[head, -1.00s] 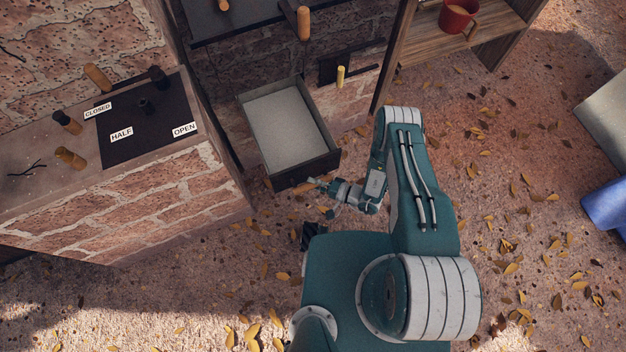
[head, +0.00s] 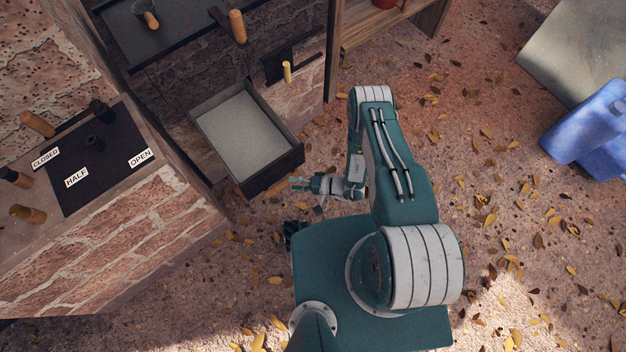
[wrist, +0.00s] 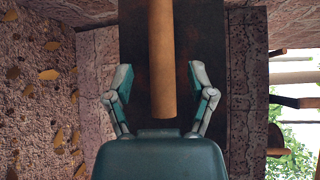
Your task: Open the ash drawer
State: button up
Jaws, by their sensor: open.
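The ash drawer (head: 275,172) stands pulled out of the brick structure, with pale grey ash (head: 243,128) on its floor. Its wooden handle (head: 279,188) sticks out from the dark front panel and also shows in the wrist view (wrist: 161,60). My gripper (head: 297,183) is just in front of the drawer front, at the handle's outer end. In the wrist view my gripper (wrist: 158,82) is open, one finger on each side of the handle, with gaps visible on both sides.
A brick counter at the left carries a dark plate (head: 92,165) labelled CLOSED, HALF and OPEN, with several wooden handles around it. A wooden shelf (head: 385,22) stands behind. A blue object (head: 590,130) lies at the right. Leaf-strewn ground around my body is largely clear.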

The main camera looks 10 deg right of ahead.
jog(key=v, duration=0.8)
jog(key=shift+s+d, duration=0.1)
jog(key=w+d+r+n+g+h, duration=0.1)
jog(key=w+r+n+g+h, duration=0.15)
jog(key=r, duration=0.75)
jog(key=w+d+r+n+g+h, duration=0.1)
jog(key=w+r+g, duration=0.15)
jog(key=r, duration=0.85)
jog(key=w+d+r+n+g+h, duration=0.15)
jog(key=w+r, duration=0.25)
jog(key=r, duration=0.6)
jog(key=s+d+r+t+h, duration=0.2)
jog(key=s+r, duration=0.3)
jog(key=r, duration=0.4)
jog(key=s+d+r+t+h, duration=0.2)
jog(key=s+r+h, duration=0.3)
jog(key=r, duration=0.4)
jog(key=s+d+r+t+h, duration=0.2)
jog(key=s+r+t+h, duration=0.2)
jog(key=r, duration=0.6)
jog(key=s, duration=0.2)
jog(key=shift+s+m, duration=0.35)
jog(key=shift+m, duration=0.05)
jog(key=shift+a+t, duration=0.1)
jog(key=shift+t, duration=0.15)
